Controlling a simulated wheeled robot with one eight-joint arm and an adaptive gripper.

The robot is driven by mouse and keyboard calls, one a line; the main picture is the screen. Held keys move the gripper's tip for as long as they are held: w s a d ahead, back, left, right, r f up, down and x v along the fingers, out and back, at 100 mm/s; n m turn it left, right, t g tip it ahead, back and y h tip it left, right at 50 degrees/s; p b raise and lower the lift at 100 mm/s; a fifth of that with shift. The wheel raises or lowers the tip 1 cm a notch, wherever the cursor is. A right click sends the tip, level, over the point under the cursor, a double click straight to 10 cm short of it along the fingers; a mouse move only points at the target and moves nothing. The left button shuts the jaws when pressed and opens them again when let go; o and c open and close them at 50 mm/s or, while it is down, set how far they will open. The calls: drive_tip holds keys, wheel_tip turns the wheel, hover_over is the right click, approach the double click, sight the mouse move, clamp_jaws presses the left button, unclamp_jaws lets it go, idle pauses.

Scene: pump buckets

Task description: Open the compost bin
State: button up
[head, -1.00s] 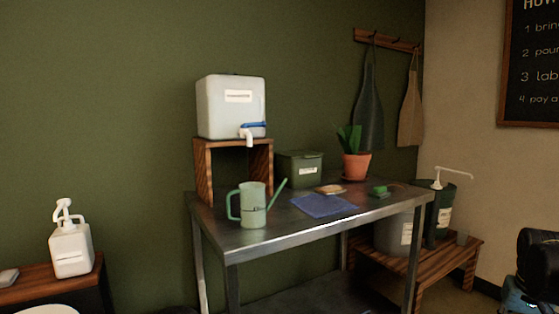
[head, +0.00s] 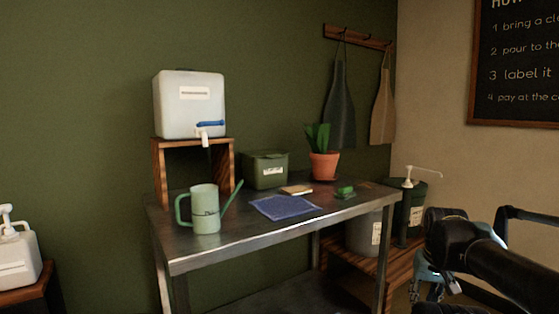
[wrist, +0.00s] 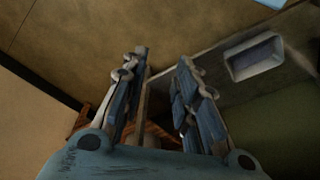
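A dark green lidded box with a white label, which looks like the compost bin (head: 264,171), stands at the back of the metal table. Its lid appears closed. My gripper (head: 428,291) is at the lower right of the head view, well to the right of the box and apart from it. In the wrist view my gripper (wrist: 160,95) has its two fingers spread with nothing between them. The box cannot be made out clearly in the wrist view.
The metal table (head: 190,254) also holds a watering can (head: 205,211), a blue cloth (head: 284,207), a sponge-like green item (head: 345,191) and a potted plant (head: 324,165). A water dispenser (head: 189,105) sits on a wooden stand. A pump bucket (head: 408,209) stands on a low bench at right.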

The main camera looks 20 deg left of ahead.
drive_tip(key=w+a+r+t+y, duration=0.2)
drive_tip(key=w+a+r+y, duration=0.1)
drive_tip(key=w+a+r, duration=0.45)
drive_tip(key=m+t+y, duration=0.5)
drive_tip(key=m+y, duration=0.3)
drive_tip(key=y, duration=0.1)
approach(279, 157)
drive_tip(key=x, duration=1)
drive_tip(key=shift+w+a+f, duration=0.1)
drive_tip(key=shift+w+a, duration=0.15)
drive_tip(key=shift+d, duration=0.1)
clamp_jaws()
